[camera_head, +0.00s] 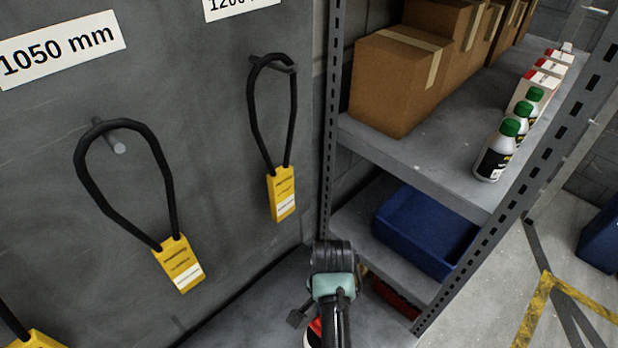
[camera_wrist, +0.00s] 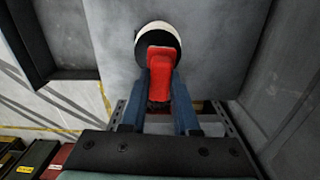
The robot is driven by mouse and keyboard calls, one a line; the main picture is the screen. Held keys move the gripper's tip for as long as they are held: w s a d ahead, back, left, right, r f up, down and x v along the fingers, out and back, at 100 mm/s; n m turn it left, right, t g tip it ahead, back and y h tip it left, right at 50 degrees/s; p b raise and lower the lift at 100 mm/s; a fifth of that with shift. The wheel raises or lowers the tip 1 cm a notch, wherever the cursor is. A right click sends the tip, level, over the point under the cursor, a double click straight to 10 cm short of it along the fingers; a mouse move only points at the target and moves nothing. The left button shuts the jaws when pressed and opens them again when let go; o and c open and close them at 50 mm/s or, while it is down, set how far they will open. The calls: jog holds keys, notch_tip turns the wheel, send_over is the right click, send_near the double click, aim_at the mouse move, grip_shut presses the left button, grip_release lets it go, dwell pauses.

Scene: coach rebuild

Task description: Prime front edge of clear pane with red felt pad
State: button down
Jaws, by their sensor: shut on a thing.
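In the wrist view my gripper (camera_wrist: 160,88) has its two blue fingers closed on the sides of a red pad-like piece (camera_wrist: 160,62), which looks like the red felt pad. A round black part with a pale rim (camera_wrist: 158,30) shows at its far end; I cannot tell whether it is part of the same tool. In the head view my wrist hides the fingers, and only a little of the red piece (camera_head: 314,328) shows at the bottom. I cannot make out the clear pane in either view.
A grey wall with black-looped yellow tags (camera_head: 178,264) on pegs stands at left. At right, a metal rack holds cardboard boxes (camera_head: 398,78), green-capped bottles (camera_head: 497,150) and a blue bin (camera_head: 425,232). Floor with yellow lines (camera_head: 540,305) is open beyond the rack.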

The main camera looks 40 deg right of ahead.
jog(key=shift+s+d, duration=0.1)
jog(key=shift+s, duration=0.05)
jog(key=shift+s+f, duration=0.25)
jog(key=shift+f, duration=0.25)
notch_tip(320, 180, down, 5)
jog(key=b, duration=0.4)
jog(key=shift+w+r, duration=0.1)
jog(key=shift+r, duration=0.05)
jog(key=shift+f+b, duration=0.55)
jog(key=shift+f, duration=0.55)
dwell(1.9)
jog(key=shift+r, duration=0.1)
notch_tip(320, 180, up, 5)
jog(key=p, duration=0.4)
jog(key=shift+p, duration=0.4)
jog(key=shift+r, duration=0.95)
